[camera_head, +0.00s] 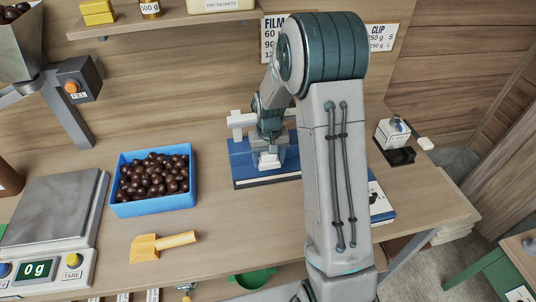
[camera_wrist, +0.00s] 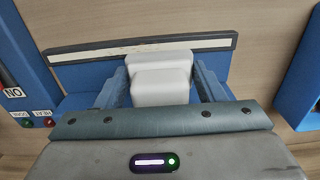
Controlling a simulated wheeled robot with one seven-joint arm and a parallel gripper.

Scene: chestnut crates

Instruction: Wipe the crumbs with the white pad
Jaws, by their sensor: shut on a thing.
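My gripper (camera_head: 268,152) is over the blue heat sealer (camera_head: 240,160) at the back middle of the table. In the wrist view, my gripper (camera_wrist: 161,88) is shut on the white pad (camera_wrist: 160,72), which sits between its two blue fingers. The pad shows in the head view (camera_head: 268,161) as a small white block at the fingertips. The blue sealer fills much of the wrist view, with a dark-edged pale bar (camera_wrist: 140,47) beyond the pad. I cannot tell whether the pad touches the sealer. I cannot make out any crumbs. My arm hides the sealer's right part.
A blue crate (camera_head: 156,209) of chestnuts stands left of the sealer. A yellow scoop (camera_head: 160,246) lies in front of it. A scale (camera_head: 48,222) is at far left. A small white-and-black device (camera_head: 393,136) stands at right. Bare table lies between crate and sealer.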

